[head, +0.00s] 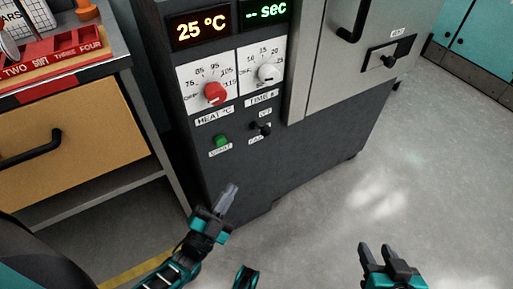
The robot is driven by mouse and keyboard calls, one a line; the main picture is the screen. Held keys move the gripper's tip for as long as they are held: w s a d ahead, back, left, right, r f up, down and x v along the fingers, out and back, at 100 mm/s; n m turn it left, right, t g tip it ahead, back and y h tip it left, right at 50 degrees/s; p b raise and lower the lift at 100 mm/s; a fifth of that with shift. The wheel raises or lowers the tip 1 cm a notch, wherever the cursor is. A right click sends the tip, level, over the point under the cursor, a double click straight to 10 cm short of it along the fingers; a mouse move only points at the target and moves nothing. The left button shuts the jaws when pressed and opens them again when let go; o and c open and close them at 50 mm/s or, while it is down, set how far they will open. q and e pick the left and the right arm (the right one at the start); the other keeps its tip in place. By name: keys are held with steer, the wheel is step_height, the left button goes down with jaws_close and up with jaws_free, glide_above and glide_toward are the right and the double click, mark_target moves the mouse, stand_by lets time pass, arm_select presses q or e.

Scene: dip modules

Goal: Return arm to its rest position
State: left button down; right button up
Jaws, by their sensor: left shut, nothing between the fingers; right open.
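My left gripper (229,193) is in the lower middle of the head view. Its fingers are shut with nothing between them, and it points up toward the lower front of the dark machine (300,150). It appears below the green button (220,140) and the black toggle switch (262,128); whether it touches the machine front is hard to tell. My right gripper (381,247) is at the bottom right, open and empty, over the grey floor.
The machine has a red heat knob (214,93), a white time knob (268,73) and a display reading 25 °C (201,26). A wooden-drawer cabinet (75,135) with a red tray (50,55) stands at left. Floor (440,180) at right is clear.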

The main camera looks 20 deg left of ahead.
arm_select(q)
steer(key=w+n+g+y, duration=0.3)
steer(key=w+n+g, duration=0.1)
steer(key=g, duration=0.4)
steer(key=s+r+n+g+y, duration=0.1)
steer(key=s+r+n+g, duration=0.15)
steer(key=s+g, duration=0.4)
steer(key=s+r+n+g, duration=0.2)
steer(key=s+r+g, duration=0.2)
steer(key=s, duration=0.6)
steer(key=w+d+f+m+t+h, duration=0.1)
steer(key=w+d+f+t, duration=0.1)
steer(key=w+d+t, duration=0.15)
steer(key=w+d+f+t+h, duration=0.1)
steer(key=w+d+f+t, duration=0.15)
steer(key=w, duration=0.25)
steer(key=a+r+t+p, duration=0.1)
steer(key=a+r+p, duration=0.2)
steer(key=r+p, duration=0.9)
steer(key=p, duration=0.4)
steer(key=shift+s+a+r+y+p, duration=0.15)
steer(key=shift+s+a+y+p, duration=0.15)
steer(key=shift+s, duration=0.1)
arm_select(e)
steer(key=s+d+r, duration=0.1)
steer(key=d+r, duration=0.2)
steer(key=r, duration=0.8)
steer(key=shift+s+d+r+h, duration=0.15)
steer(key=shift+s+r+h, duration=0.2)
steer(key=shift+h, duration=0.05)
